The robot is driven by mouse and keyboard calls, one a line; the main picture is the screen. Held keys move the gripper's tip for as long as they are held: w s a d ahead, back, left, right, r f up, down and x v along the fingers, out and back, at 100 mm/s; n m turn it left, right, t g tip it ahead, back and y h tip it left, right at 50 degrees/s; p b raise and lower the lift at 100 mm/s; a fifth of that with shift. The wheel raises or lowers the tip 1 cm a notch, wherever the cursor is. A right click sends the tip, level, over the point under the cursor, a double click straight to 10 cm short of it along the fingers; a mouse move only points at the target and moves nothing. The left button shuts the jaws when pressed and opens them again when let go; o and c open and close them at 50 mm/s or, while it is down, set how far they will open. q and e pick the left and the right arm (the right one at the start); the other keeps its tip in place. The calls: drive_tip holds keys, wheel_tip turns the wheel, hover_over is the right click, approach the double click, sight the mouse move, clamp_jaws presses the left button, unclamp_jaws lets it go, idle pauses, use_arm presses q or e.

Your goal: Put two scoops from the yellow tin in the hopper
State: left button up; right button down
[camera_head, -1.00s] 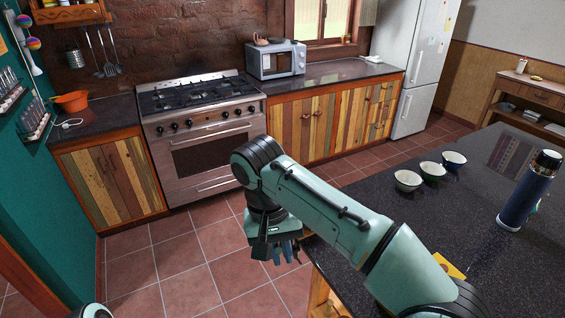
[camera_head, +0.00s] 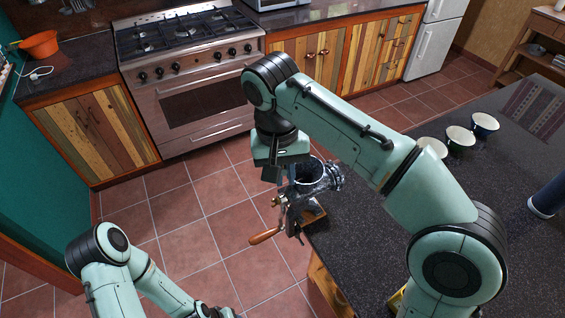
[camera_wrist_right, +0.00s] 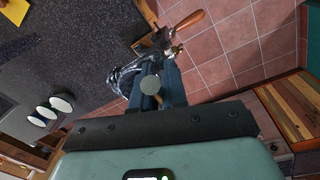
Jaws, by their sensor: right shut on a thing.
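A metal hand grinder (camera_head: 318,175) with a round open hopper (camera_head: 311,170) and a wooden crank handle (camera_head: 266,236) is at the counter's left edge. My right gripper (camera_head: 274,174) points down just left of the hopper. In the right wrist view the gripper (camera_wrist_right: 158,92) is shut on a small scoop with a round grey head (camera_wrist_right: 151,85) and a brown handle. The scoop's contents are unclear. The grinder (camera_wrist_right: 125,78) shows behind the fingers. A yellow thing (camera_wrist_right: 14,10), perhaps the tin, is at that view's top left corner.
Three small bowls (camera_head: 459,138) stand on the dark counter (camera_head: 380,235) at the right. A dark blue flask (camera_head: 549,196) is at the right edge. A stove (camera_head: 190,75) and wooden cabinets stand behind. Tiled floor lies open between.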

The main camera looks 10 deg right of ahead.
drive_tip(key=d+f+y, duration=0.1)
drive_tip(key=y, duration=0.2)
drive_tip(key=d+f+t+y, duration=0.1)
drive_tip(key=d+y, duration=0.1)
drive_tip(key=y, duration=0.1)
drive_tip(key=d+f+t+y+b, duration=0.1)
drive_tip(key=y, duration=0.3)
drive_tip(key=shift+s+d+f, duration=0.25)
drive_tip(key=shift+s+f, duration=0.05)
drive_tip(key=shift+s, duration=0.1)
use_arm(q)
drive_tip(key=s+f+b, duration=0.4)
drive_tip(key=f+b, duration=0.5)
drive_tip(key=f, duration=0.1)
drive_tip(key=s+f+b, duration=0.4)
drive_tip(key=f+b, duration=0.4)
drive_tip(key=f, duration=0.2)
drive_tip(key=shift+b, duration=0.4)
use_arm(e)
drive_tip(key=shift+s+d+f+t+y, duration=0.1)
drive_tip(key=shift+d+t+y, duration=0.2)
drive_tip(key=shift+y, duration=1.55)
drive_tip(key=shift+w+d+r+t+y, duration=0.1)
drive_tip(key=shift+d+t+y, duration=0.25)
drive_tip(key=shift+y, duration=1.45)
drive_tip(key=shift+s+d+f+t+y, duration=0.1)
drive_tip(key=shift+d+t+y, duration=0.2)
drive_tip(key=shift+y, duration=1.55)
